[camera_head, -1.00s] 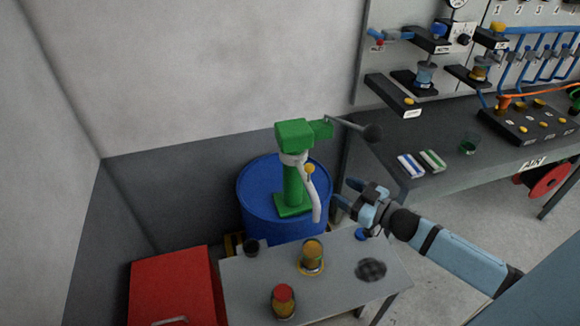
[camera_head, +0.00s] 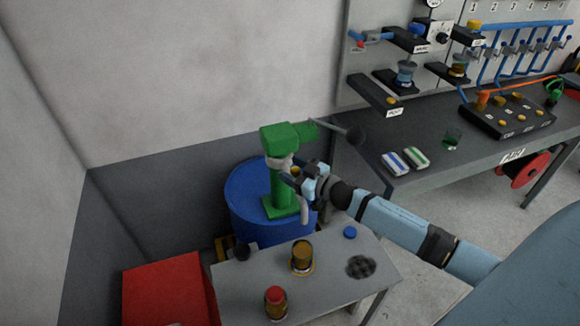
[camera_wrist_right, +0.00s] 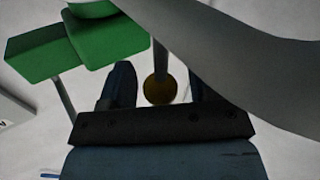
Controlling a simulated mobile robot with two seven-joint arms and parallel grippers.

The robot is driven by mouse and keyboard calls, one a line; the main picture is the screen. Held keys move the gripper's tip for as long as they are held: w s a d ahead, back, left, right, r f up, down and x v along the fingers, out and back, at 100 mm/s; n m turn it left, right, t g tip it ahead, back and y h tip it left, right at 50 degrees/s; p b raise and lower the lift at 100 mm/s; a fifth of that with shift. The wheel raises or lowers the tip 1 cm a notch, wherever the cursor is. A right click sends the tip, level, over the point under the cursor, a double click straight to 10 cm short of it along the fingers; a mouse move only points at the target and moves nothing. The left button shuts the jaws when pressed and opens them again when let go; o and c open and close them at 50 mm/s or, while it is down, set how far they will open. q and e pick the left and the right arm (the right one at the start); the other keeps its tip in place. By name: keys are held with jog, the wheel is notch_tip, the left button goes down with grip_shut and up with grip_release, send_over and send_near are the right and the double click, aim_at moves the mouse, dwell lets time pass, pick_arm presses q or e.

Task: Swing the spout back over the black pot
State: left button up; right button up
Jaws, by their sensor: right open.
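The green hand pump (camera_head: 283,180) stands on the blue drum; its green head also shows in the right wrist view (camera_wrist_right: 75,48). Its pale grey spout (camera_head: 304,214) curves down at the drum's front right, partly hidden behind my right gripper. It looms large in the right wrist view (camera_wrist_right: 235,60). My right gripper (camera_head: 291,174) is open at the spout's upper part. In the wrist view, the spout's yellow knob (camera_wrist_right: 158,90) lies between the two fingers, with no clear grip on it. My left gripper is out of view.
The small grey table (camera_head: 330,294) carries an amber jar (camera_head: 302,256), a red-capped jar (camera_head: 276,302), a blue cap (camera_head: 350,232) and a dark round patch (camera_head: 360,266). The blue drum (camera_head: 243,205) stands behind. A red box (camera_head: 165,290) is at left, a workbench (camera_head: 400,135) at right.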

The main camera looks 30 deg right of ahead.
jog(key=shift+w+a, duration=0.2)
jog(key=shift+w, duration=0.2)
jog(key=shift+c, duration=0.2)
grip_shut()
jog(key=shift+w, duration=0.1)
